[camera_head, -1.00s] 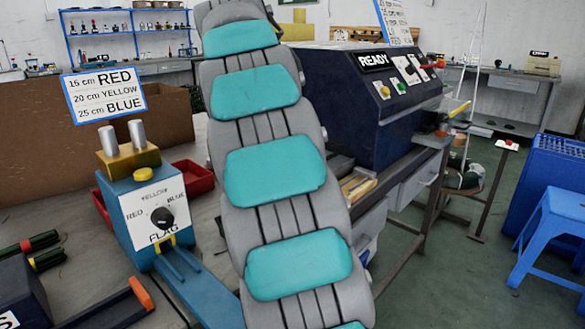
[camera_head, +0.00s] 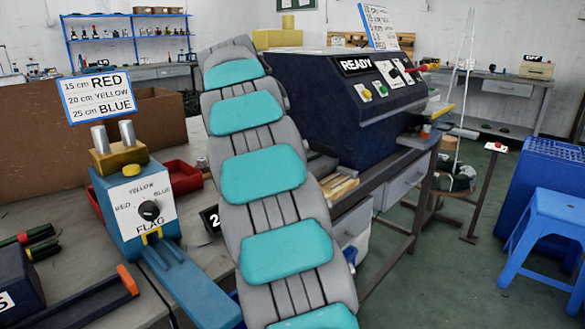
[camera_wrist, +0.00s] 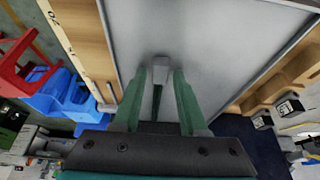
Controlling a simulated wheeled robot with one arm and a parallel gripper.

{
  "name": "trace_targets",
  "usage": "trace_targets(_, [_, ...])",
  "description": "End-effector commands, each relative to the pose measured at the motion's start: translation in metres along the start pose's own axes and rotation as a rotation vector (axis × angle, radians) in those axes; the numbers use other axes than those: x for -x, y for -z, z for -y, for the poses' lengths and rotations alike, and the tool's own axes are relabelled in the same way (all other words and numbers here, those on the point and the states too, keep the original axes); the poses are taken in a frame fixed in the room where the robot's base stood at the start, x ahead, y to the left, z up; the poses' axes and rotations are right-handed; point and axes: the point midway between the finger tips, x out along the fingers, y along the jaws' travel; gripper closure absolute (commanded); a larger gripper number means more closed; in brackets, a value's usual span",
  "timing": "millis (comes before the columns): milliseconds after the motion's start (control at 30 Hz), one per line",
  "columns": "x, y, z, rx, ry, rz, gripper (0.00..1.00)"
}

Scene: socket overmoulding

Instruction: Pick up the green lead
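I cannot make out a green lead for certain in either view. A dark green coiled thing (camera_head: 456,181) lies on a low round stand at the right in the head view; it is too small to tell what it is. My gripper (camera_wrist: 161,74) shows in the wrist view with two green fingers apart. A small pale block (camera_wrist: 160,68) with a dark strip below it shows between the fingers, and I see no contact with them. My grey and teal arm fills the middle of the head view and hides part of the bench; its gripper end is not visible there.
A dark blue machine marked READY (camera_head: 340,105) stands on the bench behind my arm. A blue selector box (camera_head: 135,205) and a red tray (camera_head: 182,178) are at the left. A blue stool (camera_head: 548,235) and blue crate (camera_head: 550,175) stand right.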

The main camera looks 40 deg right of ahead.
Motion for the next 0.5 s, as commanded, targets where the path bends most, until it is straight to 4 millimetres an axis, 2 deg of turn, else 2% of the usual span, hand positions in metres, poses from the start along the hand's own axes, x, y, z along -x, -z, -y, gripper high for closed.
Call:
trace_targets(33, [0.0001, 0.0, 0.0, 0.0, 0.0, 0.0, 0.65])
trace_targets(333, [0.0001, 0.0, -0.0001, 0.0, 0.0, 0.0, 0.98])
trace_targets(500, [0.0003, 0.0001, 0.0, 0.0, 0.001, 0.0, 1.0])
